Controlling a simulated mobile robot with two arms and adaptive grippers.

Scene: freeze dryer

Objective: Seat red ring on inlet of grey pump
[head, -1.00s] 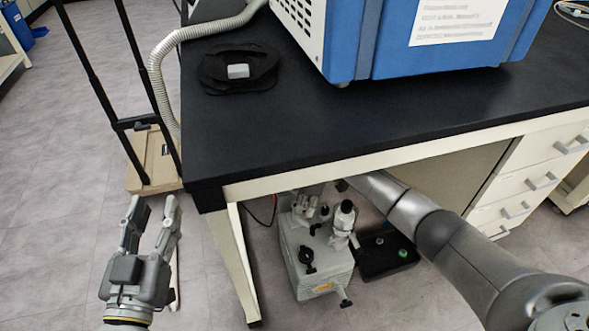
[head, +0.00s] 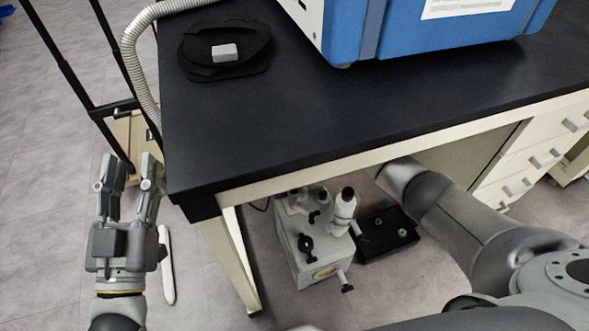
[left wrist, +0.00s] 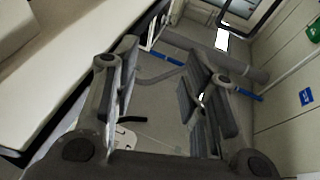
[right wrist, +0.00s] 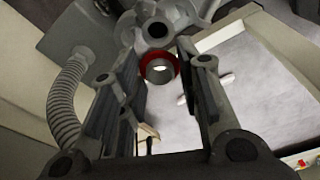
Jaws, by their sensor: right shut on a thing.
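The grey pump (head: 318,255) stands on the floor under the bench, with fittings on its top. It also shows in the right wrist view (right wrist: 82,42), where a round port with a dark hole (right wrist: 157,30) lies just beyond the ring. The red ring (right wrist: 176,66), with a grey metal centre, is held between the fingertips of my right gripper (right wrist: 160,72). It looks close to the port; I cannot tell whether they touch. In the head view the bench hides my right gripper. My left gripper (head: 130,172) is open and empty, left of the bench corner.
The black bench top (head: 300,125) overhangs the pump. Its leg (head: 232,262) stands left of the pump. A black tray (head: 372,250) with small parts lies right of the pump. A corrugated hose (right wrist: 65,100) shows in the right wrist view. The blue machine (head: 395,35) is on the bench.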

